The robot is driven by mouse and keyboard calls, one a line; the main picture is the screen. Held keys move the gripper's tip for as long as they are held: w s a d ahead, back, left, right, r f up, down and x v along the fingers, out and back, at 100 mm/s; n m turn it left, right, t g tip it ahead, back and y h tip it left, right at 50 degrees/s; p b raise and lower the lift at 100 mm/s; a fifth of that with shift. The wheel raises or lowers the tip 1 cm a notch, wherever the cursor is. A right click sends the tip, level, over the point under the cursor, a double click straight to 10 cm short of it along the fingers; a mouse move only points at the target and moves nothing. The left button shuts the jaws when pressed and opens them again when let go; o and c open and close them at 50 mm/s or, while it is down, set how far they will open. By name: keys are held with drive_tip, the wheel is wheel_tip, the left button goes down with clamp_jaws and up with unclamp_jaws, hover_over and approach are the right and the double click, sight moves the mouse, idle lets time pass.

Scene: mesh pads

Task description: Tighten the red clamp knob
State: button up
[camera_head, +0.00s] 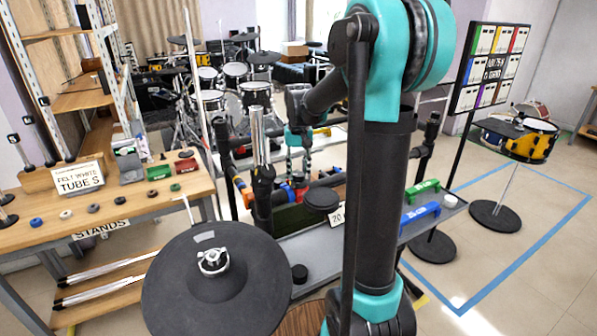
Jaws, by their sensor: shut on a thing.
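The red clamp knob (301,192) is small in the head view, on the dark horizontal bar of the rack, beside a blue clamp part (286,191). My gripper (301,179) hangs below my teal wrist, behind my large upper arm link, and points down at the red knob. Its fingers are small and partly lost against the dark bar. It appears shut on the red knob. The exact finger contact cannot be made out.
A black drum pad (217,285) stands in front. A wooden bench (130,200) with small knobs and a "felt white tubes" sign is at the left. Green (423,190) and blue (420,215) handled items lie on the grey shelf. Blue tape marks open floor at the right.

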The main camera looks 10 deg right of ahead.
sight(299, 174)
drive_tip(key=m, duration=0.6)
drive_tip(key=shift+m, duration=0.3)
drive_tip(key=m, duration=0.5)
drive_tip(key=shift+m, duration=0.4)
drive_tip(key=o, duration=1.2)
drive_tip(key=shift+c, duration=0.2)
wheel_tip(299, 174, up, 12)
